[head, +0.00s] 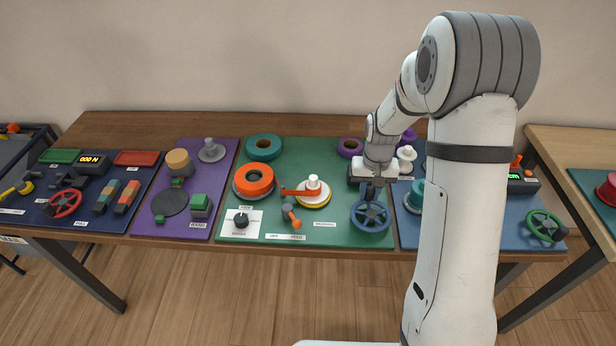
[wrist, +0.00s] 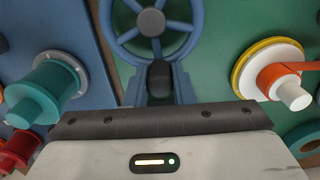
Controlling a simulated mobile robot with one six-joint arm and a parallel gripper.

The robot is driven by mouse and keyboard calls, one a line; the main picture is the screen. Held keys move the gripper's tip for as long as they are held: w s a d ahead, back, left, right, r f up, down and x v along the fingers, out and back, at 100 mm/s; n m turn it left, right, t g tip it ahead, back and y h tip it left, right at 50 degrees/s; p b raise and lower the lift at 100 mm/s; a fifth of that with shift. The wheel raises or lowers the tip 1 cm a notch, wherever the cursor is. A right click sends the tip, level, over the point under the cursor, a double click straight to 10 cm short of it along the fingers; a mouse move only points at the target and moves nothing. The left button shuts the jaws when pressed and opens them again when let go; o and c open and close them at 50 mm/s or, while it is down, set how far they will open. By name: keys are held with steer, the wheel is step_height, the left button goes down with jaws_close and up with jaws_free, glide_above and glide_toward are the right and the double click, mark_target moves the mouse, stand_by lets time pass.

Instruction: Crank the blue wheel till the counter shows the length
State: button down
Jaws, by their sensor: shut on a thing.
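The blue wheel (head: 370,216) stands at the front right corner of the green board. In the wrist view the blue wheel (wrist: 152,23) shows at the top, with a grey hub and blue spokes; its upper part is cut off. My gripper (head: 370,190) comes down from above onto the top of the wheel and is shut on its dark handle. In the wrist view the handle (wrist: 160,78) is a dark knob close in front of my gripper's body. No counter is readable at this wheel; my gripper and arm cover the area behind it.
Left of the wheel are an orange-and-white spool (head: 313,188), an orange ring (head: 254,180) and an orange-handled lever (head: 291,215). A teal spool (wrist: 45,88) stands on the neighbouring blue board. Farther right are a green wheel (head: 545,225) and a dark box with a green display (head: 515,177).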

mark_target(372, 229)
steer(key=d, duration=0.3)
steer(key=shift+s+d+b, duration=0.25)
steer(key=shift+s+b, duration=0.05)
steer(key=shift+s, duration=0.1)
steer(key=s+d, duration=0.1)
steer(key=s, duration=0.1)
steer(key=shift+s+d+b, duration=0.35)
steer(key=shift+s, duration=0.05)
steer(key=s, duration=0.2)
steer(key=s+a, duration=0.1)
steer(key=s, duration=0.1)
steer(key=shift+s+f+b, duration=0.1)
steer(key=shift+b, duration=0.25)
steer(key=shift+s+a, duration=0.45)
steer(key=shift+a, duration=0.2)
steer(key=shift+s+a, duration=0.45)
steer(key=shift+a, duration=0.8)
steer(key=shift+b, duration=0.35)
